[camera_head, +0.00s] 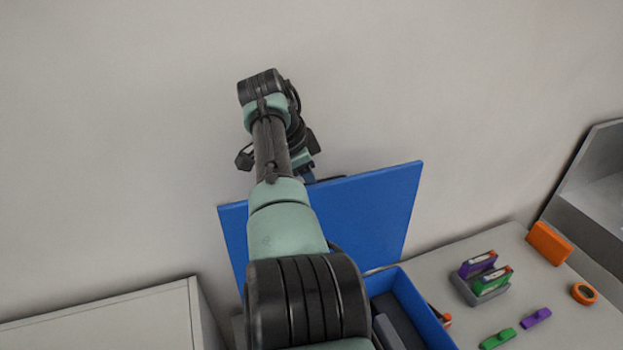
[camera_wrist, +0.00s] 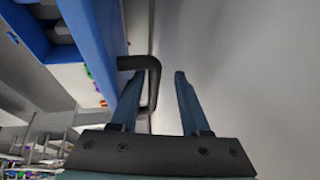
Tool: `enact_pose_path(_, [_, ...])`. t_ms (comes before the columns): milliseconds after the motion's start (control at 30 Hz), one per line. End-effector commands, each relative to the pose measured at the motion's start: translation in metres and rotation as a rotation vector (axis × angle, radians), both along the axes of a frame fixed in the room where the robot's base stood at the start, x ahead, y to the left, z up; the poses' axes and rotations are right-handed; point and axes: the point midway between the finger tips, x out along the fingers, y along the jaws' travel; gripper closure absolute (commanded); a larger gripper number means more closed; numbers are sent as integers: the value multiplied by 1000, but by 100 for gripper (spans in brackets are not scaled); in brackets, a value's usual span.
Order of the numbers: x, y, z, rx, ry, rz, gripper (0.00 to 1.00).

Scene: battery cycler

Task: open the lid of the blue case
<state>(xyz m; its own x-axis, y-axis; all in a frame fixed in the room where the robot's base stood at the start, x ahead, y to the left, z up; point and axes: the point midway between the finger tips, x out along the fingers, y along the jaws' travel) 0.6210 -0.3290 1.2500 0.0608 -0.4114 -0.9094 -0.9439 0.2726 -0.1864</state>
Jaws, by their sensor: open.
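The blue case (camera_head: 427,310) stands on the worktop, partly hidden behind my arm. Its blue lid (camera_head: 372,210) is raised, standing roughly upright near the wall; it also shows in the wrist view (camera_wrist: 97,35). A black bent handle (camera_wrist: 152,72) sticks out from the lid. My gripper (camera_wrist: 160,75) is open, with the handle's bent part between its two blue fingers, nearer the left one. I cannot tell whether a finger touches it. In the head view, my gripper is at the lid's top edge, mostly hidden by my arm.
Right of the case are a grey holder (camera_head: 466,291) with purple and green blocks, a green piece (camera_head: 497,339), a purple piece (camera_head: 537,318), an orange block (camera_head: 549,243) and an orange ring (camera_head: 584,293). A grey cabinet (camera_head: 597,180) stands far right. The wall is close behind the lid.

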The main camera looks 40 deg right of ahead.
Motion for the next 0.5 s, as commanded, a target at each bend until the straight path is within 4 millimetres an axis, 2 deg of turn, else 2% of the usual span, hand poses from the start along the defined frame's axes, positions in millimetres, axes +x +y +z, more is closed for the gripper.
enact_pose_path(267, [1,2,8,-6,-5,0,53])
enact_pose_path(367, [1,7,19,-7,-9,0,53])
enact_pose_path(500, [-1,20,46,-7,-11,1,53])
